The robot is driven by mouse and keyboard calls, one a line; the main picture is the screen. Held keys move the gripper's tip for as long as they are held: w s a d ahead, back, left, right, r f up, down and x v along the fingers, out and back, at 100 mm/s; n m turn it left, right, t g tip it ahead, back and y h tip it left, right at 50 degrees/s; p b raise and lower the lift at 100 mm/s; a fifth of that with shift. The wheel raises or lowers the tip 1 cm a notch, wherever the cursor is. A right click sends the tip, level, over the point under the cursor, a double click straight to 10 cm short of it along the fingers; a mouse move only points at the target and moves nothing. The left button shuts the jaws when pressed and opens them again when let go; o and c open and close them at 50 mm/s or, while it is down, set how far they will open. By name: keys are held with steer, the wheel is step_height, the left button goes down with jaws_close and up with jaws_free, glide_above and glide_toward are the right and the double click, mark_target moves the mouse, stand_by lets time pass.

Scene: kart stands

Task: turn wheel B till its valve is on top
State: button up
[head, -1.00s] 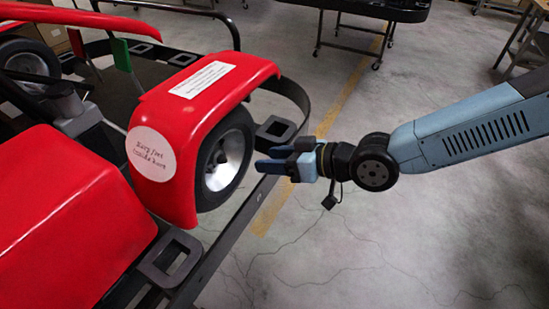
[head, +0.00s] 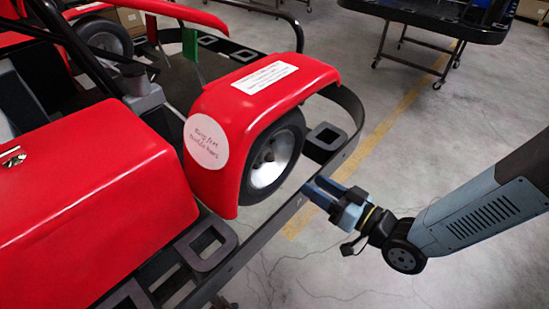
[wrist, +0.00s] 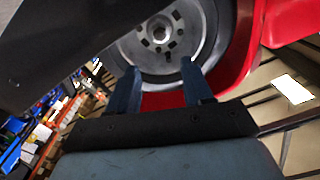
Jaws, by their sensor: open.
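One wheel with a black tyre and a silver rim (head: 272,162) sits under the red fender of the kart. No letter on it can be read, so I cannot tell whether it is wheel B. In the wrist view its pale hub (wrist: 160,33) with a ring of holes shows beyond my fingers. I cannot make out a valve; part of the wheel is hidden by the fender and a dark bar. My gripper (head: 316,187) is open and empty, to the right of the wheel at the kart's outer rail, fingers pointing towards the wheel. It appears apart from the tyre.
A dark side rail (head: 262,233) runs along the kart between wheel and floor. The red fender (head: 233,100) covers the wheel's top and bears a round white label. A wheeled black table (head: 425,22) stands at the back right. The floor on the right is clear.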

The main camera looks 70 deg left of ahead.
mark_target(272, 157)
steer(key=x, duration=1.3)
steer(key=shift+s+a, duration=0.15)
steer(key=shift+a, duration=0.15)
jaws_close()
